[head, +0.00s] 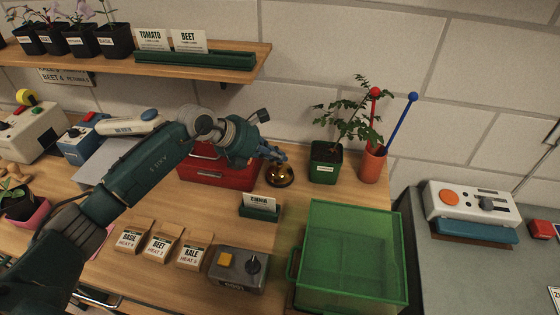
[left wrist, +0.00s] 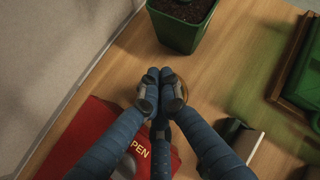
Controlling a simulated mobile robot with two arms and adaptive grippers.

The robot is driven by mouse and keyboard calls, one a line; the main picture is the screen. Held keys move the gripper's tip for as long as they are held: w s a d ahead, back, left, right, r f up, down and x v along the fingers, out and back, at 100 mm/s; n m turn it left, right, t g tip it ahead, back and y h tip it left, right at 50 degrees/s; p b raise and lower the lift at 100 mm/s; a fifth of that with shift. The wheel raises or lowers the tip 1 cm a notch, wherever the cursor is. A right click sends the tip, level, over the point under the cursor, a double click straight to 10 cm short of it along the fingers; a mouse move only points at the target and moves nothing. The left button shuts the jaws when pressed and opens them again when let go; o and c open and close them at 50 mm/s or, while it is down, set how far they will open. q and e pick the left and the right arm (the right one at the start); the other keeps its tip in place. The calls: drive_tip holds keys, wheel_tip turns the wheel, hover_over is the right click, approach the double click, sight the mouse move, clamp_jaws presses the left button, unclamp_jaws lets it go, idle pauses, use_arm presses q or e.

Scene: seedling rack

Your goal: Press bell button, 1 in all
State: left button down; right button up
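The brass bell (head: 280,177) is a small round dome on the wooden bench, just right of the red box. My left gripper (head: 276,154) comes in from the left with its fingertips right over the bell's top. Its fingers cover the button, and I cannot tell whether they touch it. In the left wrist view the left gripper's fingertips (left wrist: 160,73) are together with nothing between them, and they hide most of the bell. My right gripper is not in view.
A red box (head: 218,177) stands left of the bell. A potted seedling (head: 325,165) and an orange cup (head: 372,167) stand to its right. A green card holder (head: 259,212) and a green tray (head: 405,250) are in front. A wooden shelf (head: 230,65) hangs behind.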

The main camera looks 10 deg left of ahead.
sight(278, 164)
use_arm(q)
drive_tip(key=shift+r+p, duration=0.45)
drive_tip(key=shift+r, duration=0.4)
drive_tip(key=shift+r+p, duration=1.5)
drive_tip(key=shift+r, duration=1.1)
drive_tip(key=shift+f, duration=0.15)
